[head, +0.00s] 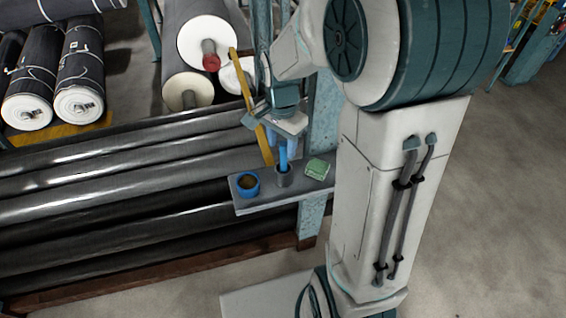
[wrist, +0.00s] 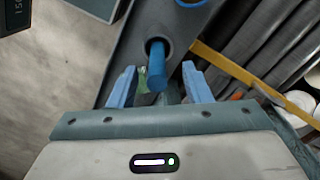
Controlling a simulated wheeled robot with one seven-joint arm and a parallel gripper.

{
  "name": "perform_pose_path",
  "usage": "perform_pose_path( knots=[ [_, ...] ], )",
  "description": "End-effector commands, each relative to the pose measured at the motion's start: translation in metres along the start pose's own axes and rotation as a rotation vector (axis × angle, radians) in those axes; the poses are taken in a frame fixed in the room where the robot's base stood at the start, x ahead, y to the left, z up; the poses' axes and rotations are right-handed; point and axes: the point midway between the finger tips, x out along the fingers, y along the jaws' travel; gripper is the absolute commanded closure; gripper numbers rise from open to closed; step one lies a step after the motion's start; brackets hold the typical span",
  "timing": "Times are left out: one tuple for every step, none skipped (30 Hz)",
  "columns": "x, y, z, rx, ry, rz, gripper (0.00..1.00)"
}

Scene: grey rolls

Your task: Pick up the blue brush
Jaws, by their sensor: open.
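The blue brush (head: 283,158) stands upright in a small grey cup (head: 284,179) on a narrow grey shelf (head: 247,207). Only its blue handle shows; its lower end is hidden in the cup. My gripper (head: 281,147) is just above the cup, pointing down, with its blue fingers spread. In the wrist view, the brush handle (wrist: 157,68) rises from the cup's dark opening into the gap between the open fingers (wrist: 159,76). The fingers appear apart from the handle on both sides.
A blue ring-shaped thing (head: 247,184) lies left of the cup and a green block (head: 317,168) right of it. A yellow bar (head: 252,110) slants close by my gripper. Long dark rolls (head: 110,190) lie behind and left. Open floor (head: 480,220) is at right.

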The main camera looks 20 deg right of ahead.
Motion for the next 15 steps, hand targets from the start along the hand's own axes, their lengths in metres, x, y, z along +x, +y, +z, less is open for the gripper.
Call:
perform_pose_path(
  knots=[
    [0.002,0.0,0.0,0.0,0.0,0.0,0.56],
    [0.004,0.0,0.0,0.0,0.0,0.0,0.56],
    [0.007,0.001,0.0,0.0,0.0,0.001,0.56],
    [0.01,0.001,0.0,0.0,-0.001,0.002,0.56],
    [0.014,0.002,-0.001,0.0,-0.002,0.002,0.56],
    [0.02,0.003,-0.001,-0.001,-0.003,0.004,0.56],
    [0.025,0.003,-0.001,-0.001,-0.002,0.004,0.56],
    [0.03,0.004,-0.002,-0.001,-0.002,0.004,0.56],
    [0.036,0.005,-0.002,-0.001,-0.003,0.004,0.56],
    [0.041,0.004,-0.002,-0.001,-0.002,0.003,0.56],
    [0.044,0.004,-0.002,-0.001,-0.002,0.002,0.56],
    [0.048,0.004,-0.002,-0.001,-0.002,0.001,0.56],
    [0.051,0.004,-0.002,-0.001,-0.001,0.0,0.56],
    [0.052,0.003,-0.002,-0.001,-0.001,-0.001,0.56],
    [0.054,0.003,-0.002,-0.001,0.0,-0.002,0.56]
  ],
)
